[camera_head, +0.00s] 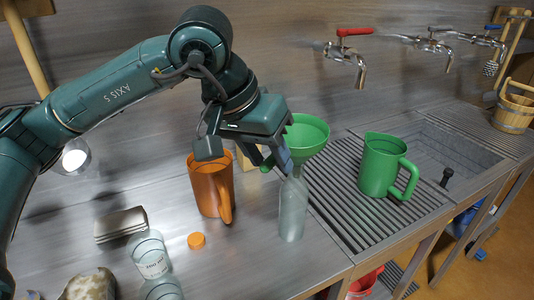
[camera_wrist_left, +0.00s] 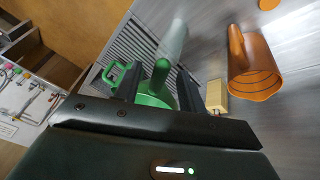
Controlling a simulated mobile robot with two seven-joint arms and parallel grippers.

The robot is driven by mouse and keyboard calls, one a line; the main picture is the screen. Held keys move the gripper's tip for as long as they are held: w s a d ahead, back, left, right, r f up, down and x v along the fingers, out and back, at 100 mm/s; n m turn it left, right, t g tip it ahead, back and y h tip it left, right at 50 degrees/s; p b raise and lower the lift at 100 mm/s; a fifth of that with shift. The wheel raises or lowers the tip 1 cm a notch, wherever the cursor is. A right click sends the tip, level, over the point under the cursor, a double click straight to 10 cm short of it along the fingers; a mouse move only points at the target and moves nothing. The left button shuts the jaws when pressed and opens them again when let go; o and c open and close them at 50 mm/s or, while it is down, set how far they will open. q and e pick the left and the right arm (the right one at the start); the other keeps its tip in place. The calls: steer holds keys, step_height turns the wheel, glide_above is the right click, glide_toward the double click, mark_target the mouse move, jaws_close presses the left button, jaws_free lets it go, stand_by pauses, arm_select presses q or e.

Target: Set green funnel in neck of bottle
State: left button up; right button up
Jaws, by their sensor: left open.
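The green funnel (camera_head: 307,134) is upright, with its wide bowl on top and its narrow end at the top of the clear bottle (camera_head: 292,212). The bottle stands upright on the steel counter. The gripper hides part of the join, so I cannot tell how deep the spout sits in the neck. My left gripper (camera_head: 276,161) is open beside the funnel. In the left wrist view the funnel's green grip (camera_wrist_left: 160,74) lies between the parted fingers, and the bottle (camera_wrist_left: 174,40) shows beyond it. My right gripper is out of view.
An orange pitcher (camera_head: 209,187) stands close left of the bottle, with an orange cap (camera_head: 196,240) in front. A green pitcher (camera_head: 379,166) stands on the ribbed drainboard (camera_head: 335,192) to the right. Glass jars (camera_head: 149,257) are at front left. Taps (camera_head: 348,54) hang behind.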

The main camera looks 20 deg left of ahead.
arm_select(q)
steer(key=shift+r, duration=0.2)
steer(key=v, duration=1.3)
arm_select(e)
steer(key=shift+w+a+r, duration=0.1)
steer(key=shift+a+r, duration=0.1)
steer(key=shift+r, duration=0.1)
arm_select(q)
steer(key=shift+f, duration=0.1)
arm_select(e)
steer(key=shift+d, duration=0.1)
